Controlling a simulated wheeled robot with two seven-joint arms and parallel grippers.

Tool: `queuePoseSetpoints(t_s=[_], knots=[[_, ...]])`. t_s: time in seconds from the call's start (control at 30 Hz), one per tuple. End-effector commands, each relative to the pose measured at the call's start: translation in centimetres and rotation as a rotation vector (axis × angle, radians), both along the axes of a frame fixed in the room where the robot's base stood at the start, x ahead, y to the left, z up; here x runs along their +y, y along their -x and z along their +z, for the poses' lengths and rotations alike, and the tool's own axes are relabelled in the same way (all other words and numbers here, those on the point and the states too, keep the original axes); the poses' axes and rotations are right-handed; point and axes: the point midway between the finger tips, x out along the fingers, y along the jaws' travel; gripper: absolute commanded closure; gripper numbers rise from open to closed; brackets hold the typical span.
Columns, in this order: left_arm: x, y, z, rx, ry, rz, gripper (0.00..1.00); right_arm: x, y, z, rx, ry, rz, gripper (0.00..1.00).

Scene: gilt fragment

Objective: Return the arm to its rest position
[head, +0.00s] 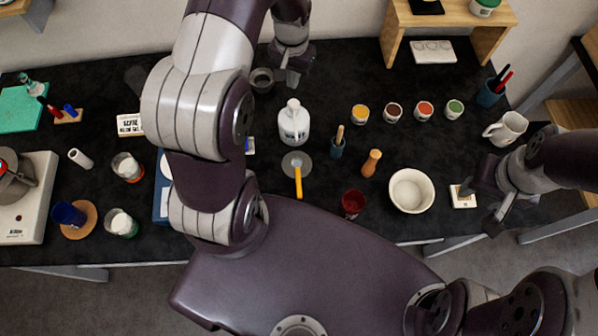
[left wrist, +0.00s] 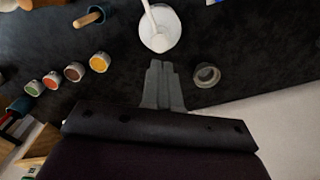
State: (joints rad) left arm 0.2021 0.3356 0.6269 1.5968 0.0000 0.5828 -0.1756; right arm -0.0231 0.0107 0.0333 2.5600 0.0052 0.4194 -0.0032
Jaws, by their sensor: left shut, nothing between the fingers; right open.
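My left arm reaches up across the head view, and its gripper (head: 292,78) is at the far edge of the black table (head: 330,95). It is above the table beside a small dark grey cup (head: 262,80). In the left wrist view its fingers (left wrist: 160,75) are together with nothing between them.
The white jug (head: 294,122) stands close in front of my left gripper. Several small paint jars (head: 393,112) stand to its right. A white bowl (head: 411,191), a wooden shaker (head: 371,163) and a white mug (head: 506,129) stand on the right half. A wooden shelf (head: 450,14) stands at the back.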

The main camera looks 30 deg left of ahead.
Motion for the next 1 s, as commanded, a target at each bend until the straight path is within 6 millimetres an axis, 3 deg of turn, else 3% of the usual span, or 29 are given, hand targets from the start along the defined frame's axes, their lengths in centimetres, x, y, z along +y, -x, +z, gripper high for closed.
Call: queuePoseSetpoints(t_s=[0.3,0.4,0.7,0.8,1.0], knots=[[0.0,-0.1,-0.1,-0.008,-0.001,0.018,1.0,0.0,0.0,0.0,0.0,0.0,0.0,0.54],[-0.7,2.9,-0.5,0.03,0.006,0.063,1.0,0.0,0.0,-0.3,0.0,0.0,0.0,0.54],[-7.1,13.7,-3.8,-0.066,0.0,0.002,1.0,0.0,0.0,-12.1,0.001,0.0,0.0,0.54],[-8.0,13.7,-3.5,-0.119,0.002,-0.039,1.0,0.0,0.0,-13.2,0.001,0.0,0.0,0.54],[-8.2,13.6,-2.9,-0.121,0.002,-0.049,1.0,0.0,0.0,-12.6,-0.001,0.0,0.0,0.54]])
